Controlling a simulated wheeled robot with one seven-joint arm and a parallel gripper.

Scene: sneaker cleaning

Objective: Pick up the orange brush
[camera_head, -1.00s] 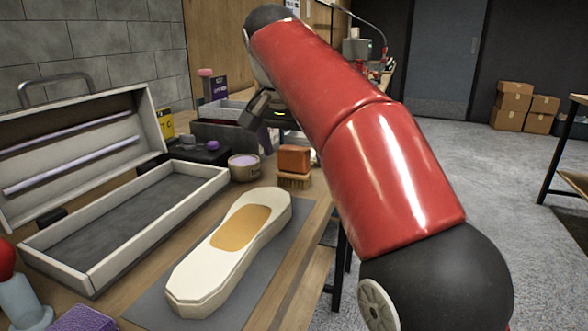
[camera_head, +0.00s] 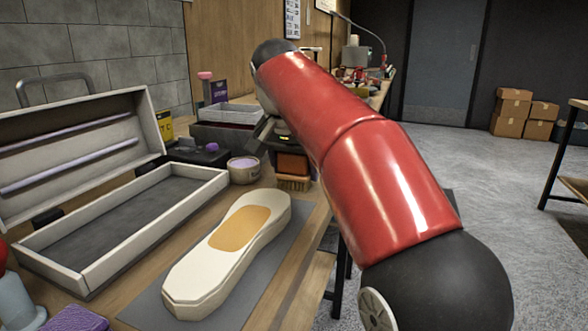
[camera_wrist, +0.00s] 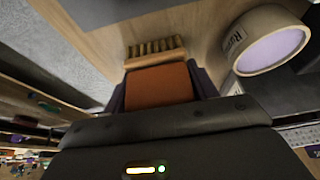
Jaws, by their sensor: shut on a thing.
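The orange brush (camera_head: 292,164) stands bristles-down near the right edge of the workbench, with an orange-brown block on top of a light wooden bristle base. In the wrist view the brush's orange block (camera_wrist: 158,87) fills the space between the jaws, its bristles (camera_wrist: 156,48) pointing away from my gripper. My gripper (camera_wrist: 160,90) is shut on the block, one finger on each side. In the head view my gripper (camera_head: 283,145) is at the brush, partly covered by my arm. I cannot tell whether the bristles still touch the bench.
A round tub with lilac contents (camera_head: 244,170) stands close left of the brush. An open case (camera_head: 110,245) lies at left. A pale shoe form (camera_head: 190,280) lies on a grey mat (camera_head: 285,250) in front. Boxes stand behind.

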